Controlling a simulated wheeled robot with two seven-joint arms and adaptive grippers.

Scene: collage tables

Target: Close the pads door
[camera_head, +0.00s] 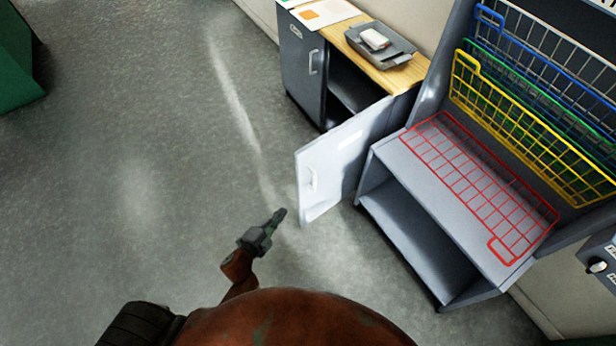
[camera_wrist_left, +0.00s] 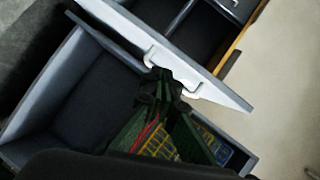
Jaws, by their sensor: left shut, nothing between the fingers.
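A low grey cabinet with a wooden top (camera_head: 366,62) stands at the top of the head view. Its left door (camera_head: 301,62) is shut and has a small label, too small to read. Its right door (camera_head: 338,163) stands wide open, swung out towards me, with a pale face and a handle (camera_head: 312,180). In the left wrist view the door (camera_wrist_left: 218,91) crosses the picture, and the fingers overlap its white handle (camera_wrist_left: 152,57). My left gripper (camera_head: 281,213) is shut and empty, just left of the open door's lower outer end; contact cannot be told. My right gripper is not in view.
A grey stand (camera_head: 378,207) with an open shelf is close right of the door. It carries red (camera_head: 480,185), yellow (camera_head: 520,130), green and blue wire racks. A grey tray (camera_head: 382,48) lies on the cabinet top.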

